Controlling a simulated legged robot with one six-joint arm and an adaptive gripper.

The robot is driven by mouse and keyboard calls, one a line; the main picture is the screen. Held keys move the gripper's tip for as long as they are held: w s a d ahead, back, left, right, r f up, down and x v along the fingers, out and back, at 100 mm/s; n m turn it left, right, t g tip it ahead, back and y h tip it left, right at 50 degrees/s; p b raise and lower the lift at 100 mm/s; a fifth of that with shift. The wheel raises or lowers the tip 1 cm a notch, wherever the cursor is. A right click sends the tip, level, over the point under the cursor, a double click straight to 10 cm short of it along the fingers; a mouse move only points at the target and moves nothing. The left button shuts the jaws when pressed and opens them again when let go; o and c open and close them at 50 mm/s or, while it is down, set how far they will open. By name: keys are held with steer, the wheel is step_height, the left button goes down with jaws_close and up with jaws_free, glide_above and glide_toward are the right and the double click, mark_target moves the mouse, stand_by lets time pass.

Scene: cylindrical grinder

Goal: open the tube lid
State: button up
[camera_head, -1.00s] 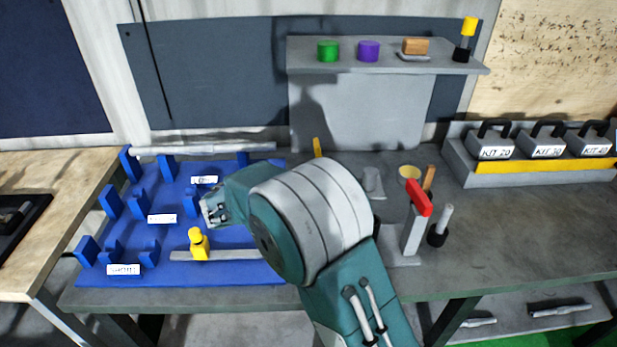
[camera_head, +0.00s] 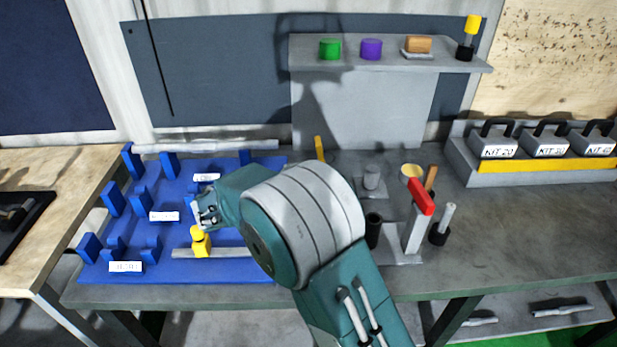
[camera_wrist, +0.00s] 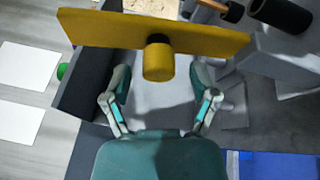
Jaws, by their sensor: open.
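A long yellow plate (camera_wrist: 110,28) with a short yellow knob (camera_wrist: 158,62) on a dark stem crosses the upper wrist view. It looks like the tube lid. My gripper (camera_wrist: 161,78) is open, with one fingertip on each side of the knob. No clear contact shows, and nothing is held. A dark box-like wall (camera_wrist: 82,88) lies under the plate's left part. In the head view a yellow strip (camera_head: 319,148) stands behind my arm, probably the same plate edge-on. My arm hides the rest of it there.
A blue board (camera_head: 110,230) with holders and a yellow clamp (camera_head: 200,242) lies left. Right of my arm stand a black cylinder (camera_head: 373,230) and a red-topped grey post (camera_head: 416,225). A shelf (camera_head: 390,61) hangs above. Open bench (camera_head: 530,230) lies farther right.

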steer(key=v, duration=1)
steer(key=shift+w+f, duration=0.1)
steer(key=s+d+r+m+g+y, duration=0.1)
steer(key=s+d+r+g+y, duration=0.15)
steer(key=d, duration=0.65)
steer(key=s+d+r+m+g+y, duration=0.1)
steer(key=s+d+r+g+y, duration=0.2)
steer(key=d, duration=0.6)
steer(key=s+d+m+t+y, duration=0.2)
steer(key=s+y, duration=0.4)
steer(key=s, duration=0.3)
steer(key=s+d+f+m+t+y, duration=0.1)
steer(key=s+d+m+t+y, duration=0.1)
steer(key=s+y, duration=0.3)
steer(key=s+d+m, duration=0.1)
steer(key=s, duration=0.3)
steer(key=shift+d+m+y, duration=0.3)
steer(key=shift+m+y, duration=0.05)
steer(key=shift+m, duration=0.05)
